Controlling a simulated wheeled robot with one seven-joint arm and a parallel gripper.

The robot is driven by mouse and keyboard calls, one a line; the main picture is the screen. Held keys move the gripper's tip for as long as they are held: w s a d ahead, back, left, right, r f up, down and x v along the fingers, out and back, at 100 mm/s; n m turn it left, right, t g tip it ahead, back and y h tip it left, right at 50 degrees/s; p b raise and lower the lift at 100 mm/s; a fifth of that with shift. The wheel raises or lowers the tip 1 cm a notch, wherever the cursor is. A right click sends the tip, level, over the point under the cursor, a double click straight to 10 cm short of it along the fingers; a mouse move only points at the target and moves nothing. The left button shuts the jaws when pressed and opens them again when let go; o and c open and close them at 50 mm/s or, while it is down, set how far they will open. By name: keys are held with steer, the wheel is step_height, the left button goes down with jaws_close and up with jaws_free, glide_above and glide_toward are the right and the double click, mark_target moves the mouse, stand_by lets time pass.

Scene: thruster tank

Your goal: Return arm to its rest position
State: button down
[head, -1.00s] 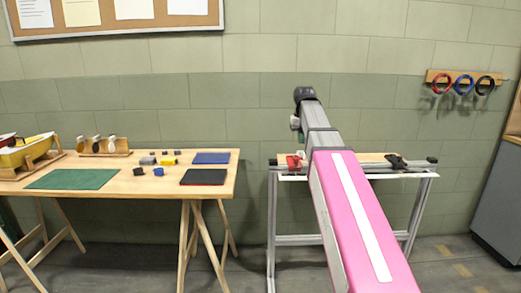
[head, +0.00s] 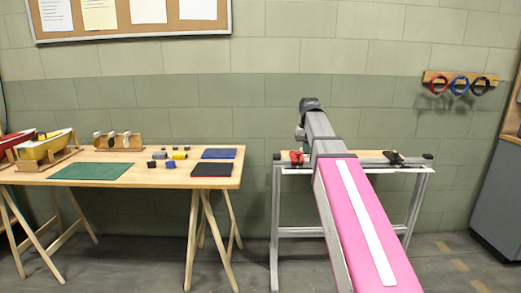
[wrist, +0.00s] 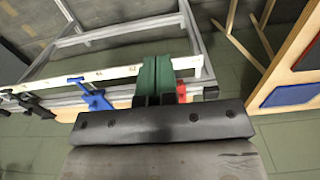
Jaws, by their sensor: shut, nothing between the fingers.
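My arm reaches forward from the bottom right of the head view, and my gripper cannot be made out there. In the wrist view my gripper (wrist: 162,64) shows two green fingers pressed together with nothing between them. The fingers overlap the picture of a metal-framed bench (wrist: 104,76), but I cannot tell how far apart they are. In the head view the same bench (head: 275,222) stands beyond my arm, which hides its middle.
A red clamp (head: 296,158) and a black clamp (head: 396,158) sit on the bench; a blue clamp (wrist: 92,98) shows in the wrist view. A wooden table (head: 215,180) with blocks and mats stands left. Rings (head: 459,85) hang on the wall. A grey cabinet (head: 497,200) stands right.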

steer(key=s+f, duration=0.6)
steer(key=f, duration=0.6)
steer(key=s+f, duration=0.7)
steer(key=f, duration=0.6)
steer(key=s+f, duration=0.7)
steer(key=f, duration=0.5)
steer(key=shift+s+f, duration=0.2)
steer(key=shift+s, duration=0.05)
steer(key=t, duration=0.1)
glide_toward(300, 153)
steer(key=shift+f, duration=0.2)
steer(key=shift+f, duration=0.15)
steer(key=shift+w+f, duration=0.2)
steer(key=shift+f, duration=1.45)
steer(key=shift+w+f, duration=0.2)
steer(key=shift+f, duration=1.5)
